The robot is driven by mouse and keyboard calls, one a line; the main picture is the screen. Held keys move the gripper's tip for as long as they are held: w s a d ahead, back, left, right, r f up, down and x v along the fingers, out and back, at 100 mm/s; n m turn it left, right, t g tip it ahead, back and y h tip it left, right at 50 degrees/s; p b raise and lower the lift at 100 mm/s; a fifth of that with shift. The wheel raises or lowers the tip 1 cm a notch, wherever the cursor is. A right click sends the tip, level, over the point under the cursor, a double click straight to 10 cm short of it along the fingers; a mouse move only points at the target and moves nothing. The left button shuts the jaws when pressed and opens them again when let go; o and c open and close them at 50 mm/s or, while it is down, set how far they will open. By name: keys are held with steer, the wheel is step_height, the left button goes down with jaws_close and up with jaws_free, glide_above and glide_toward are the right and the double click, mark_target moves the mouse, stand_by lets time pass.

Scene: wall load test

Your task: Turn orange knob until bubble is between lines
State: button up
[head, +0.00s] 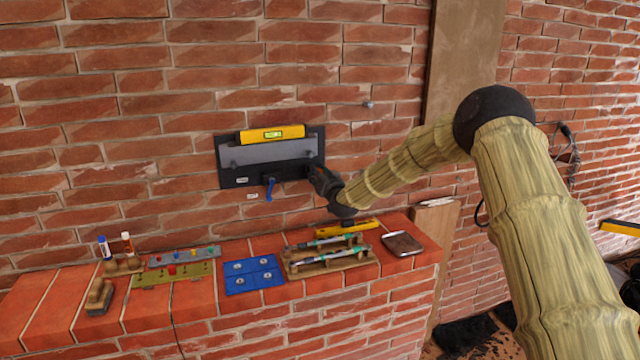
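A yellow spirit level (291,131) sits on the top edge of a grey bar (265,152) on a black wall plate (234,180). Its green vial (272,134) faces me, but the bubble and lines are too small to read. The level tilts slightly, its right end higher in the picture. My gripper (317,176) is at the plate's lower right corner, beside the bar's right end. No orange knob can be made out; the gripper covers that corner. The gripper is dark and small, so I cannot tell whether its fingers are open or touching anything.
A blue lever (269,188) hangs at the plate's lower edge.

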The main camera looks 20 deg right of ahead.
steer(key=shift+d+m+b, duration=0.1)
steer(key=shift+m+b, duration=1.3)
steer(key=shift+b, duration=0.05)
steer(key=o, duration=1.1)
steer(key=shift+d, duration=0.1)
steer(key=shift+c, duration=0.2)
steer(key=s, duration=1.2)
